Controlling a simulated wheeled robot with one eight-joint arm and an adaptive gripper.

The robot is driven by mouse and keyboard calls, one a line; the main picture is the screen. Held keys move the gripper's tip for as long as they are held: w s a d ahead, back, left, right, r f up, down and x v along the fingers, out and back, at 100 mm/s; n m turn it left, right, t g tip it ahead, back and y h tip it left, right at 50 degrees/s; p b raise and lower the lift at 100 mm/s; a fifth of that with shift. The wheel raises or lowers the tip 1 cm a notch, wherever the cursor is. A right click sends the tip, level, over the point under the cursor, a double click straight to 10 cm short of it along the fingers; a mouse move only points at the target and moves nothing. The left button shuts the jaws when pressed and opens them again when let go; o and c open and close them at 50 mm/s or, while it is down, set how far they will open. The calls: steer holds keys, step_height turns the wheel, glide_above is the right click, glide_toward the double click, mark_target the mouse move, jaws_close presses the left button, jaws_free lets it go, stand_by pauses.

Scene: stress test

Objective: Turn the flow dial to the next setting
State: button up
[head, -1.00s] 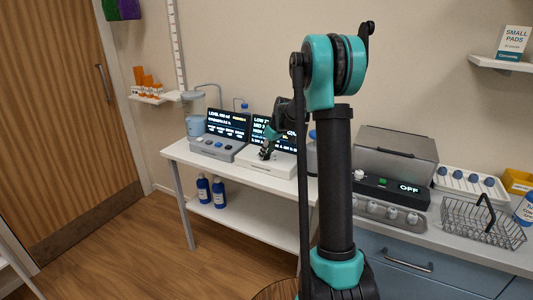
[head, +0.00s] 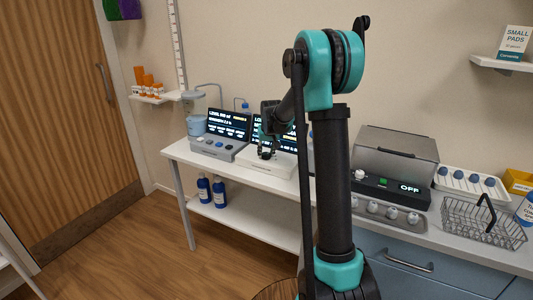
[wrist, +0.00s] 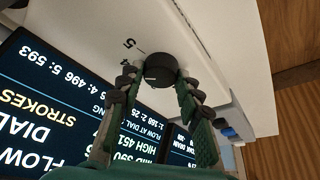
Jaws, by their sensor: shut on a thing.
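The flow dial is a round black knob (wrist: 160,65) on a white panel in the wrist view. Printed marks, with a 5 and a 4 legible, lie beside it. My gripper (wrist: 158,82) has one finger on each side of the knob and is shut on it. In the head view my gripper (head: 265,151) is low at the white dial box (head: 268,164) on the white table. The knob itself is hidden there by my gripper. A dark screen with flow dial text (wrist: 45,110) fills the left of the wrist view.
A grey console (head: 218,148) with a lit screen stands left of the dial box. A steel-lidded unit (head: 395,155) reading OFF and a wire basket (head: 483,222) are on the right counter. Blue bottles (head: 211,192) stand on the lower shelf.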

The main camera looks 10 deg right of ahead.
steer(key=shift+m, duration=0.3)
steer(key=o, duration=1.1)
steer(key=shift+o, duration=0.2)
steer(key=shift+r, duration=0.1)
steer(key=v, duration=1.1)
steer(key=shift+s+r, duration=0.15)
steer(key=shift+r, duration=0.25)
steer(key=shift+a, duration=0.15)
steer(key=s+d+f, duration=0.1)
steer(key=s+f, duration=0.4)
steer(key=s, duration=0.7)
steer(key=s+d+f, duration=0.1)
steer(key=s+f, duration=0.5)
steer(key=s, duration=0.6)
steer(key=s+d+f, duration=0.1)
steer(key=s+f, duration=0.4)
steer(key=s, duration=0.7)
steer(key=shift+s+d+f, duration=0.3)
steer(key=shift+d+f, duration=0.1)
